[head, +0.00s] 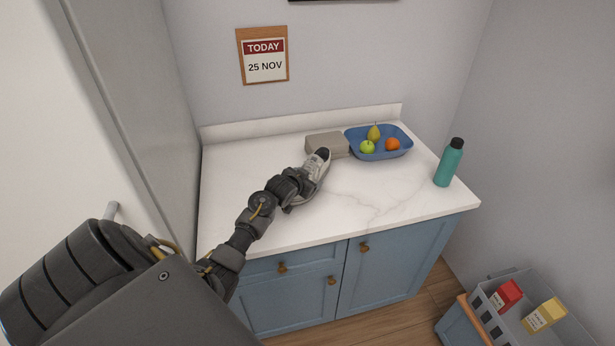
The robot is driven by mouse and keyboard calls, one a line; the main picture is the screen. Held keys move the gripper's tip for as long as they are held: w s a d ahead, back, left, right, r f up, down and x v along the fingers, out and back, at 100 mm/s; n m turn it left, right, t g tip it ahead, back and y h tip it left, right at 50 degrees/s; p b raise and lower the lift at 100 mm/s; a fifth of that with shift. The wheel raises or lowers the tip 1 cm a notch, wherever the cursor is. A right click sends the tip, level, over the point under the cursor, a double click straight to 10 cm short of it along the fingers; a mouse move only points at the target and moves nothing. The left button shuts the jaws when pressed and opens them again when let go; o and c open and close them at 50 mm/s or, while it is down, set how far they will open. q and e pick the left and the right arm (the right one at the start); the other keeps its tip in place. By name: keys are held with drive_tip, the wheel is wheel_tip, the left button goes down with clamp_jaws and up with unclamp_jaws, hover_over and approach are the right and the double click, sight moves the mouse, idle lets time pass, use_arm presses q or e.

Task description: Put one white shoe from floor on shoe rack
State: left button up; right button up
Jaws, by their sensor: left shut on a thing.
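A white shoe (315,174) with a dark opening shows over the marble counter, toe or heel end hard to tell apart at this size. My left gripper (300,187) is shut on the white shoe, at its near side. The gripper's fingers are mostly hidden by the wrist and the shoe. I cannot tell whether the shoe touches the counter or is held above it. No shoe rack and no other shoe is in view. My right gripper is not in view.
On the counter (240,195) stand a grey-beige box (322,140) just behind the shoe, a blue fruit bowl (381,152) and a teal bottle (447,166). A grey crate (510,325) with cartons is at lower right. The counter's left and front parts are clear.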

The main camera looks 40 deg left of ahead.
use_arm(q)
drive_tip(key=shift+f, duration=0.15)
drive_tip(key=o, duration=1.1)
drive_tip(key=shift+o, duration=0.6)
